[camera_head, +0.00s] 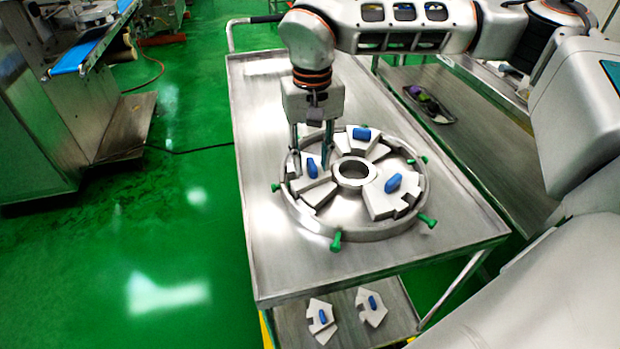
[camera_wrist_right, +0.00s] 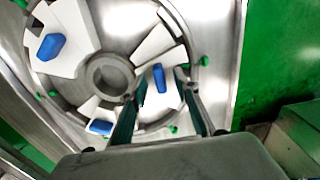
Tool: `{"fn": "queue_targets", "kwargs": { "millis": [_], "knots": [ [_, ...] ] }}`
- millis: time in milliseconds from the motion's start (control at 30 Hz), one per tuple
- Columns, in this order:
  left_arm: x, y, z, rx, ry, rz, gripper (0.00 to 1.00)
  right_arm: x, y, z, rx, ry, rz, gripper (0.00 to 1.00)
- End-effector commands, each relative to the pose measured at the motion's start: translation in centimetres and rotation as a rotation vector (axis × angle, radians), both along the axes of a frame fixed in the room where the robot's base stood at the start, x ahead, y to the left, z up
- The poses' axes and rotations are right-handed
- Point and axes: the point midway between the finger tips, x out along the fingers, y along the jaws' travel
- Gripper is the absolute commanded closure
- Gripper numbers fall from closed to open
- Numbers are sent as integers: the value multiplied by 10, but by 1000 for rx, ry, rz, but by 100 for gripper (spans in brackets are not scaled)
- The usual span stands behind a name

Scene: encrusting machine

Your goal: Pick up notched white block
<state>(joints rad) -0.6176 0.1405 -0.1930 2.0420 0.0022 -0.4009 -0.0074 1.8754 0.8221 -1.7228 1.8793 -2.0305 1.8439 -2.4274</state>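Several white blocks with blue handles sit in a round metal ring fixture (camera_head: 345,236) on the steel table. The left block (camera_head: 318,186) has a blue handle (camera_head: 312,168). The right block (camera_head: 378,206) has a stepped, notched outer edge. A third block (camera_head: 375,152) lies at the back. Which one the task means, I cannot tell. My right gripper (camera_head: 312,166) points down over the left block, open, with one finger on each side of its handle. The right wrist view shows this handle (camera_wrist_right: 159,78) between the fingertips, seemingly with gaps. My left gripper is out of view.
Green knobs (camera_head: 336,241) stick out around the ring, and a raised hub (camera_head: 353,172) stands at its centre. Two more white blocks with blue handles (camera_head: 320,318) lie on the lower shelf. The table's front (camera_head: 350,268) is clear. A machine (camera_head: 60,110) stands at left.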

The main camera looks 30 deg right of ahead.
Motion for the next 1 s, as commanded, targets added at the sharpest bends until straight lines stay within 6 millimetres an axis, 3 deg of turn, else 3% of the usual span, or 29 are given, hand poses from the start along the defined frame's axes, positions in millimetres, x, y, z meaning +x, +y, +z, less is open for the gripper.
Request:
{"fn": "queue_targets", "kwargs": {
  "millis": [67,167,200,667,867,1000],
  "knots": [
    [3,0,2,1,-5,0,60,0,0,1,0,-1,0,72],
    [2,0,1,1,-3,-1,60,0,0,1,0,-1,0,98],
    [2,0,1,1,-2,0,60,0,0,1,0,-1,0,100],
    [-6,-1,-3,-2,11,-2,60,1,0,6,0,-3,-1,100],
    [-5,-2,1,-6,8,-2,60,1,0,28,0,-7,-2,100],
    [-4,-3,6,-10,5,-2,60,1,0,55,1,-8,-2,100]
  ]
}}
